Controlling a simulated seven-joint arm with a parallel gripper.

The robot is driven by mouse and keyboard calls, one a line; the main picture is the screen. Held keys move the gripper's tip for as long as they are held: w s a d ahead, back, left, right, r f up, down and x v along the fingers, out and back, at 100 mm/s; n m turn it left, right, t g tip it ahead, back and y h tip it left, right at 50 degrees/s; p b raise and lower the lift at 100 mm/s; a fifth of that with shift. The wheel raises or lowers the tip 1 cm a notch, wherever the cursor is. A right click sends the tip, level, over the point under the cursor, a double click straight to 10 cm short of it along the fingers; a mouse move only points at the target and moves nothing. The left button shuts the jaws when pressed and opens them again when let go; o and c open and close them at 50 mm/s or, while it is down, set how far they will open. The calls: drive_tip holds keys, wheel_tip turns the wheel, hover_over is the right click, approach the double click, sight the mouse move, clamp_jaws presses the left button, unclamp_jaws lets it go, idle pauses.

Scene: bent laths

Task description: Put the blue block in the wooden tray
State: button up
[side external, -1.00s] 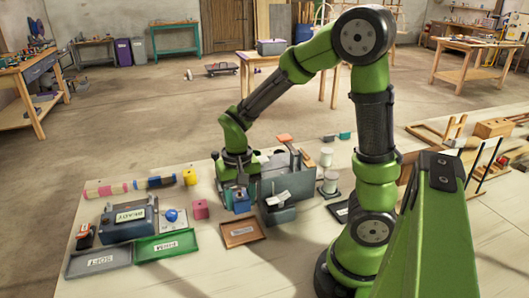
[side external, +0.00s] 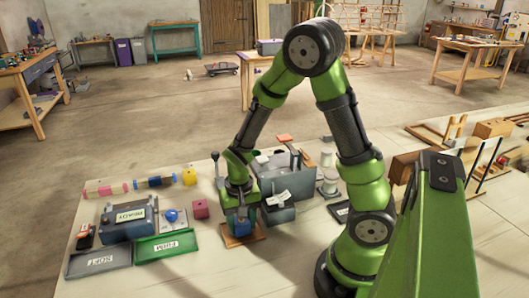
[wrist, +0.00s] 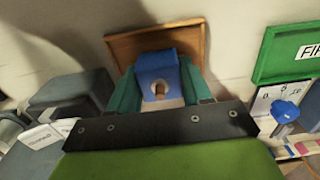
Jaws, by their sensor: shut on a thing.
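The blue block (side external: 242,221) is between the fingers of my gripper (side external: 241,226), which is shut on it. In the wrist view the blue block (wrist: 157,68) shows between the two teal fingers of my gripper (wrist: 160,85). The wooden tray (side external: 231,242) lies directly under the block in the side view, mostly covered by my gripper. In the wrist view the brown rim of the wooden tray (wrist: 118,45) shows around and behind the block. I cannot tell whether the block touches the tray's floor.
A green tray (side external: 150,254) and a grey tray (side external: 90,266) lie to the left. A pink cube (side external: 200,209) and a plate with a blue knob (side external: 172,216) are close by on the left. Grey boxes (side external: 285,185) stand behind on the right. The table in front is clear.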

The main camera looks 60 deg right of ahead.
drive_tip(key=o, duration=1)
drive_tip(key=shift+o, duration=0.2)
wheel_tip(320, 180, up, 11)
wheel_tip(320, 180, up, 12)
drive_tip(key=n+t+y, duration=0.2)
drive_tip(key=n+t, duration=0.3)
drive_tip(key=t, duration=0.2)
hover_over(241, 220)
drive_tip(key=s+a, duration=0.6)
drive_tip(key=a, duration=0.1)
drive_tip(key=shift+s+r, duration=0.25)
drive_tip(key=shift+s, duration=0.05)
